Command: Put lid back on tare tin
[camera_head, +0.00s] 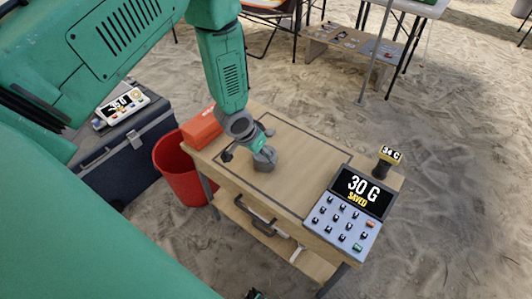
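My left gripper (250,147) hangs low over the wooden table (285,182), inside the dark outlined rectangle on its left part. A small grey round tin-like piece (265,160) is at the gripper's lower right end. I cannot tell whether it is the tin or its lid, or whether the fingers touch it. The finger opening is too small to read. No separate lid can be made out. A small dark and green part at the bottom edge (254,294) may be my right gripper; its fingers cannot be made out.
An orange box (201,128) lies at the left end. A red bucket (180,177) and dark chest (125,155) stand left on sand.

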